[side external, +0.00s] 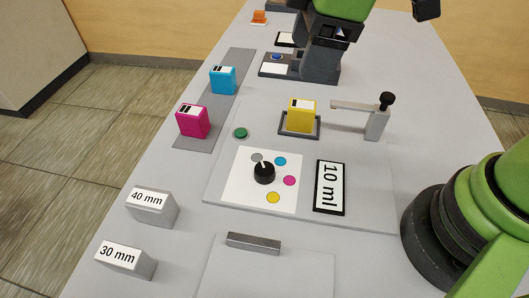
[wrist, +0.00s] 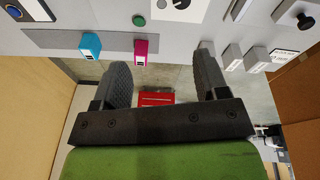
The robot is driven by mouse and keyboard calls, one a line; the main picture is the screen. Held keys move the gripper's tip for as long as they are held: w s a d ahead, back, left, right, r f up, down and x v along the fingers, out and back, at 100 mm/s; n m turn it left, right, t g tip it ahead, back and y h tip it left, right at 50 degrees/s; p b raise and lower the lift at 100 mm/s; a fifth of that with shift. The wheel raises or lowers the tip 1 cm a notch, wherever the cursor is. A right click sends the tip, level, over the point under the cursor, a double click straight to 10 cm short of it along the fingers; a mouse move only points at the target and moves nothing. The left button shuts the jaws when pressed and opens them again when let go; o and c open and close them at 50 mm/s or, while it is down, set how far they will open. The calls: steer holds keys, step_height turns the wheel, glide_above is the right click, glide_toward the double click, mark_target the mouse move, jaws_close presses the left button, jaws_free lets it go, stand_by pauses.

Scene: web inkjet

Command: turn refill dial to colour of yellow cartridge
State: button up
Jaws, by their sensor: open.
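The refill dial (side external: 264,174) is a black knob on a white panel (side external: 244,193). Its white pointer aims up at the grey dot (side external: 257,157). Cyan (side external: 280,161), magenta (side external: 289,181) and yellow (side external: 273,198) dots lie around its right side. The yellow cartridge (side external: 301,114) stands upright in a dark holder behind the panel. In the wrist view the dial (wrist: 182,4) is cut off at the top edge. My gripper (wrist: 164,60) is open, with nothing between its fingers, away from the dial.
Magenta (side external: 193,121) and cyan (side external: 222,80) cartridges stand on a grey strip at left. A lever (side external: 365,112), a green button (side external: 240,133) and a "10 ml" display (side external: 330,186) surround the dial. Blocks marked 40 mm (side external: 151,207) and 30 mm (side external: 125,259) stand at front left.

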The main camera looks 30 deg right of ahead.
mark_target(264, 168)
steer(key=a+f+n, duration=0.2)
steer(key=f, duration=0.5)
steer(key=a+f+n+g+h, duration=0.1)
steer(key=a+f+n, duration=0.1)
steer(key=f, duration=0.5)
steer(key=w+a+f+n+g, duration=0.1)
steer(key=a+f+n, duration=0.1)
steer(key=f, duration=0.5)
steer(key=shift+a+n, duration=0.25)
steer(key=shift+n, duration=0.65)
steer(key=c, duration=0.9)
